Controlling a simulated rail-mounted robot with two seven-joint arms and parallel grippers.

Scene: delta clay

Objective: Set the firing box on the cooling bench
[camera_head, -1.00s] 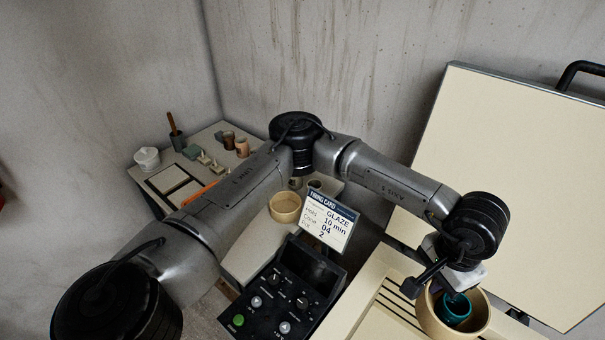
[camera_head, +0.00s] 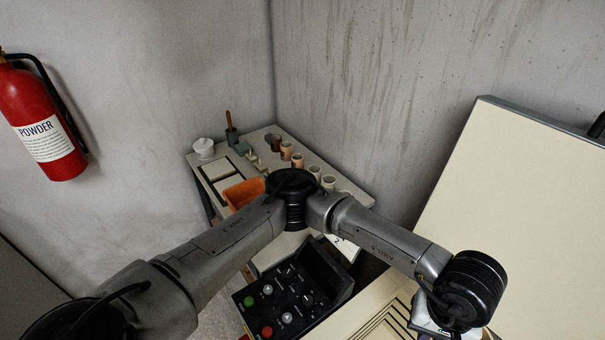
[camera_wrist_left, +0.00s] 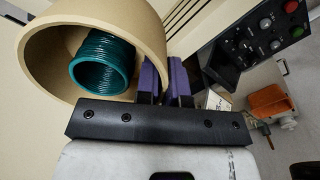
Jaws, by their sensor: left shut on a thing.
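The firing box (camera_wrist_left: 40,62) is a round beige vessel in the left wrist view, with a ribbed teal pot (camera_wrist_left: 102,62) inside. My left gripper (camera_wrist_left: 165,80) is shut on its wall, with purple finger pads at the rim. In the head view the left wrist is at the lower right, over the pale kiln; the fingers and box are not visible there. The bench (camera_head: 260,136), which looks like the cooling bench, stands in the far corner with several small cups along its right side. My left arm hides its near part. My right gripper is not in view.
A black control panel (camera_head: 290,300) with knobs stands between the bench and the kiln. The large pale kiln lid (camera_head: 530,190) stands open at right. An orange container (camera_head: 243,192) and a white pot (camera_head: 204,148) are at the bench's left. A fire extinguisher (camera_head: 45,125) hangs on the wall.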

